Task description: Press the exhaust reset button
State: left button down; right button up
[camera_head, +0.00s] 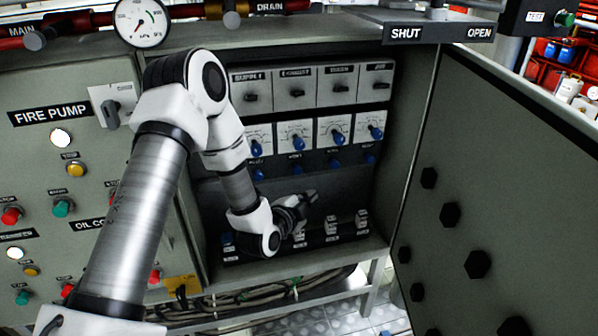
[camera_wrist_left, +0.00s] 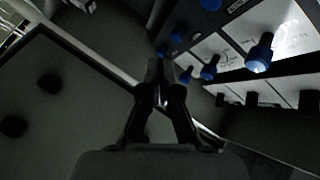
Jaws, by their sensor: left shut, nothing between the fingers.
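In the head view an open grey cabinet holds columns of controls, with the second top label appearing to read EXHAUST (camera_head: 296,72). Under it are a switch, a white dial plate with a blue knob (camera_head: 297,142) and a small blue button (camera_head: 297,168), which looks like the exhaust reset button; its own label is too small to read. My left gripper (camera_head: 312,196) is inside the cabinet, below the row of blue buttons. In the wrist view the left gripper (camera_wrist_left: 160,82) is shut and empty, with blue knobs (camera_wrist_left: 258,55) and blue buttons (camera_wrist_left: 175,38) ahead and right. My right gripper is not seen.
The cabinet door (camera_head: 500,190) with black hexagonal knobs stands open at the right. Several small switches (camera_head: 331,225) line the cabinet's lower ledge. A FIRE PUMP panel (camera_head: 50,150) is at left, and a SHUT/OPEN plate (camera_head: 440,32) overhangs the top.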

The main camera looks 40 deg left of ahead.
aim_at(297, 170)
pick_arm(q)
jog(key=w+a, duration=0.4)
jog(key=a, duration=0.1)
jog(key=shift+w+a+p, duration=0.3)
jog(key=shift+w+a, duration=0.05)
jog(key=shift+a, duration=0.05)
dwell(1.1)
jog(key=shift+w+a, duration=0.25)
jog(key=shift+a, duration=0.05)
jog(key=shift+w+a+r+p, duration=0.1)
jog(key=shift+w+a+p, duration=0.2)
jog(key=shift+w+a, duration=0.1)
dwell(0.7)
jog(key=shift+s+d, duration=0.65)
jog(key=shift+d, duration=0.1)
